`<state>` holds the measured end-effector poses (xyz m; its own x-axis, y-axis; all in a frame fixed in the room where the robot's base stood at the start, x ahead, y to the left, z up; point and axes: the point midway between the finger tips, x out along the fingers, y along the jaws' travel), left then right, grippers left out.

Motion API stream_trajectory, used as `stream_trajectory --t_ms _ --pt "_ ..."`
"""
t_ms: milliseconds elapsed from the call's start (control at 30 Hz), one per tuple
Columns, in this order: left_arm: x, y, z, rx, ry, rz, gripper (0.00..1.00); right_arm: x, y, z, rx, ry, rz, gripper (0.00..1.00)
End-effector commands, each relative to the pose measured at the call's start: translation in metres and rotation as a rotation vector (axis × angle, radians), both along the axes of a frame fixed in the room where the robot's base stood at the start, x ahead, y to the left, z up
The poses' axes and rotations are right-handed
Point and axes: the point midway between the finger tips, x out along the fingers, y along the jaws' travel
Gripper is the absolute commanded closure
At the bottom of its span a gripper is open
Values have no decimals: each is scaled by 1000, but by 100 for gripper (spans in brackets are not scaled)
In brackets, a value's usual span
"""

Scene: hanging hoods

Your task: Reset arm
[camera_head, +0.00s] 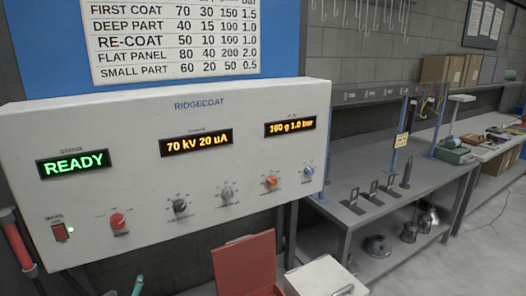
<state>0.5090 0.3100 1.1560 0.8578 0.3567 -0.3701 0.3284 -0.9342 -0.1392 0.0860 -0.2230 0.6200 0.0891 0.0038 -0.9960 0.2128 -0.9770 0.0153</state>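Neither of my grippers shows in the head view, and no part of my arms can be made out with certainty. A white RIDGECOAT control panel (150,215) fills the left and middle of the view. Its status display (73,164) reads READY in green. Two amber displays read 70 kV 20 uA (196,142) and 160 g 1.0 bar (290,127). Below them are a red knob (117,221), grey knobs (180,206), an orange knob (271,182) and a blue knob (308,170). A red rocker switch (60,232) sits at the lower left.
A settings chart (170,40) hangs above the panel. A red open lid (246,268) and a white box (325,277) stand below it. A grey bench (345,212) at the right holds black stands (370,195), with metal hoods (377,247) on its lower shelf. The floor at right is clear.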

Motion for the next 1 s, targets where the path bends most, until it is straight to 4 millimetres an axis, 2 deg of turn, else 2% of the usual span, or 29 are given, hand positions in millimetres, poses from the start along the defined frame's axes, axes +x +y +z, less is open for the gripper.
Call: stream_trajectory --t_ms 33,100,200,400,667,700,867,1000 --pt "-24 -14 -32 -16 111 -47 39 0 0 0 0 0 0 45" --pt "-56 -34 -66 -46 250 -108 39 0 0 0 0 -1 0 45" --pt "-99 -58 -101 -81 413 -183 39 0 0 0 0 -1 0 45" --pt "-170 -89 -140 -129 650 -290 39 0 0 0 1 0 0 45" --pt "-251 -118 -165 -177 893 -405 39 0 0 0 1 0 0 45" --pt "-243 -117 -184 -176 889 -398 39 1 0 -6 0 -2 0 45" --pt "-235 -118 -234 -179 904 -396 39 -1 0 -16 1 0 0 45" --pt "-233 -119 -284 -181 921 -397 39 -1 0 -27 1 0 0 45"
